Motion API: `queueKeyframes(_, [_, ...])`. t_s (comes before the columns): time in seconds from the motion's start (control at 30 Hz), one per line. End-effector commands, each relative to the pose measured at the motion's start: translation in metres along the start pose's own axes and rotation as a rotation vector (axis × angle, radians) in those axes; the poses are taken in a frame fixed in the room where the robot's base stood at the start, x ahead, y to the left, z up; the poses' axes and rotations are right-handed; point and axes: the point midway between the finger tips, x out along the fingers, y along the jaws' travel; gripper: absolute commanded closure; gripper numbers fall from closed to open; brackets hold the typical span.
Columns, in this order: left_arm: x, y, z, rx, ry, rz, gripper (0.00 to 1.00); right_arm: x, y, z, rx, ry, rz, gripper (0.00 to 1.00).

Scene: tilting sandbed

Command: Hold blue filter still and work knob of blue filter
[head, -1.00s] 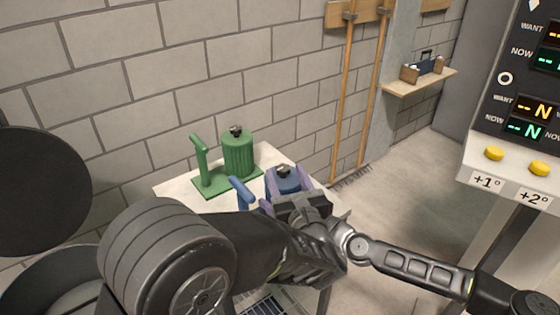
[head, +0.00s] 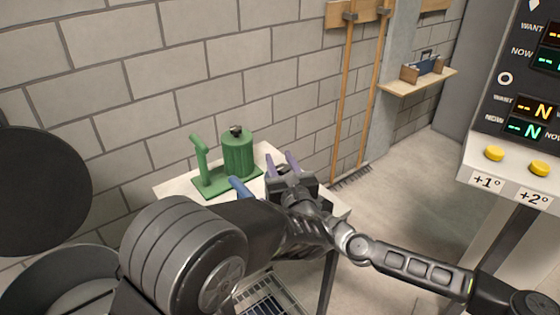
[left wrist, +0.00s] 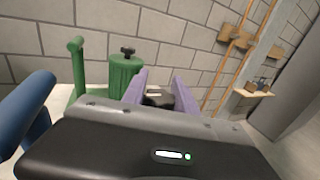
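My left gripper (head: 281,160) has two purple fingers spread apart over the blue filter. A dark knob (head: 282,170) shows between the fingers; I cannot tell whether they touch it. In the left wrist view the fingers (left wrist: 159,82) also stand apart with the dark knob (left wrist: 158,98) between them. The blue filter's handle (head: 239,187) shows left of my gripper, and is large at the left of the left wrist view (left wrist: 24,110). The filter's blue body is hidden behind my gripper and arm. My right gripper cannot be made out.
A green filter (head: 238,155) with its own dark knob and handle stands close by on the left of the white table (head: 180,187). The brick wall is behind. A console with yellow buttons (head: 494,153) stands at the right.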

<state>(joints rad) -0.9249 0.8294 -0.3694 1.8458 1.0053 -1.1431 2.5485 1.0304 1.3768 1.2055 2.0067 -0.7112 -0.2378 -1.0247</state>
Motion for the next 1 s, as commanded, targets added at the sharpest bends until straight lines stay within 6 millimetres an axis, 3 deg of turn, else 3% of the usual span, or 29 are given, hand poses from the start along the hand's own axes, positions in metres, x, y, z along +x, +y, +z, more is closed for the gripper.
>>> queueKeyframes(0.37, [-0.0001,0.0001,0.0001,0.000,0.000,0.000,0.99,0.0000,0.0003,-0.0002,0.000,0.000,0.001,0.90])
queueKeyframes(1.0, [0.0008,0.0029,0.0013,-0.004,-0.006,0.125,1.00,0.0000,0.0001,-0.0001,0.000,0.000,0.000,0.90])
